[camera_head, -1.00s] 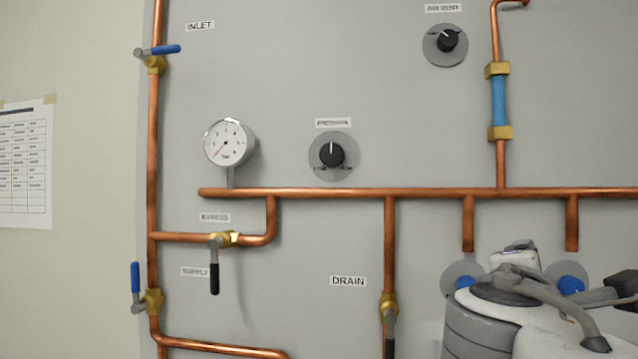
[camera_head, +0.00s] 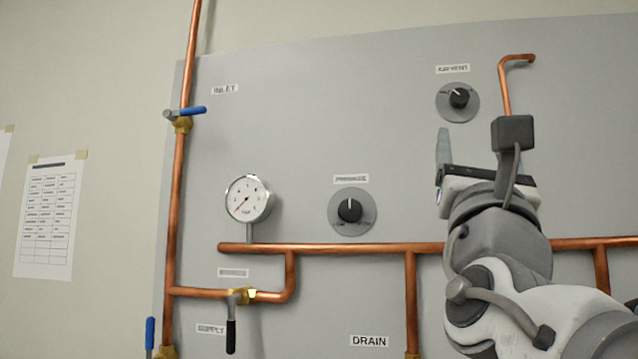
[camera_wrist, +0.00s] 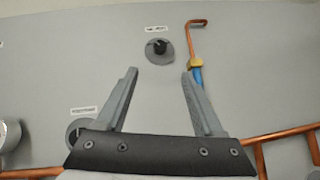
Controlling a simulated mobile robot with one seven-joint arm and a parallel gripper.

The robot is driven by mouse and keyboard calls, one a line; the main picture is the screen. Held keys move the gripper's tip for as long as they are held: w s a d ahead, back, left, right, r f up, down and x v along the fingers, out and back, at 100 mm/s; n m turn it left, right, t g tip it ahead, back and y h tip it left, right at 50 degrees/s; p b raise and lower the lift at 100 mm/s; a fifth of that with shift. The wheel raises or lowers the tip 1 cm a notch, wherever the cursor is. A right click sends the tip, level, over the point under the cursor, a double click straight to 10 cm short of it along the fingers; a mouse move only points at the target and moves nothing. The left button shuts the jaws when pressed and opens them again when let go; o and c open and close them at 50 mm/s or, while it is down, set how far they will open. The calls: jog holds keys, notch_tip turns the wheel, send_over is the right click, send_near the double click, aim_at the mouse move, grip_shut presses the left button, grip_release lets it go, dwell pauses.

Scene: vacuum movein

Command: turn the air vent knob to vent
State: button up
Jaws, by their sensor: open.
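The air vent knob (camera_head: 459,98) is a black knob on a round grey plate at the upper right of the panel, under its small label (camera_head: 453,69). Its pointer is tilted to the upper left. In the wrist view the knob (camera_wrist: 159,46) is at the top, beyond and between the fingertips. My gripper (camera_wrist: 160,72) is open and empty, and apart from the knob. In the head view my gripper (camera_head: 462,150) is raised just below the knob, and the arm hides part of the panel.
A copper pipe (camera_head: 507,85) with a bent top stands right of the knob; the wrist view shows its brass fitting and blue section near the right finger. A second black knob (camera_head: 350,210) and a gauge (camera_head: 248,199) are lower left. A horizontal copper pipe (camera_head: 350,248) crosses below.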

aim_at(460, 98)
jog(key=p+x, duration=0.6)
jog(key=x, duration=1)
grip_shut()
